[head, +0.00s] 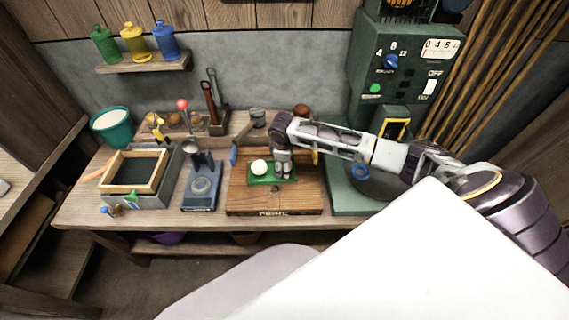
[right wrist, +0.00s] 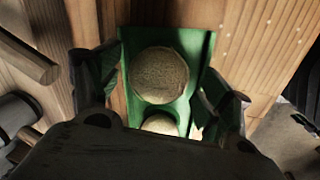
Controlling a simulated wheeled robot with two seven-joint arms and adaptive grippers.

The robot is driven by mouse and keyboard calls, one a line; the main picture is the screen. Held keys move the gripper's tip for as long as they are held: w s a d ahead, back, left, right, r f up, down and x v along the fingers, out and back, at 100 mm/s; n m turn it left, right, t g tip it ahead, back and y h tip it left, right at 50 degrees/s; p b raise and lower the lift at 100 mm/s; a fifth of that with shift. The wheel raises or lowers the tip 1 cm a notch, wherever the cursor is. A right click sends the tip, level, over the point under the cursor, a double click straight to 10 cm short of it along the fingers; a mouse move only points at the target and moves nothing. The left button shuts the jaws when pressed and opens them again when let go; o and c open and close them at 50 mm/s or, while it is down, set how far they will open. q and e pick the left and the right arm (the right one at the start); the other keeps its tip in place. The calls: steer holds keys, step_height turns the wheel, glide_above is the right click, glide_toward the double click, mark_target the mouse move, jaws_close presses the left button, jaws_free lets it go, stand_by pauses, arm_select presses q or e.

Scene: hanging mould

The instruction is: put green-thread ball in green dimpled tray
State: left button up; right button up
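The green dimpled tray (head: 257,181) lies on a wooden board on the bench. A pale round ball (head: 259,167) sits at its left part. My right gripper (head: 282,175) points down over the tray's right part, beside that ball. In the right wrist view, the tray (right wrist: 197,62) holds two pale round balls, one in full view (right wrist: 159,75) and one (right wrist: 160,125) partly hidden by my gripper. The right fingers (right wrist: 160,105) are spread apart on either side of the tray. No green thread can be made out on either ball. My left gripper is out of view.
The wooden board (head: 244,199) bears the tray. A blue press-like stand (head: 201,190) is to its left, with a wood-framed box (head: 136,172) farther left. A green machine (head: 393,75) stands at right. A wooden rack with tools (head: 215,125) is behind.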

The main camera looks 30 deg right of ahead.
steer(key=shift+r, duration=0.15)
step_height(320, 180, up, 12)
steer(key=s+a, duration=0.1)
steer(key=shift+s+a+f, duration=0.2)
steer(key=shift+s+f, duration=0.05)
steer(key=shift+s, duration=0.05)
stand_by(0.6)
stand_by(0.9)
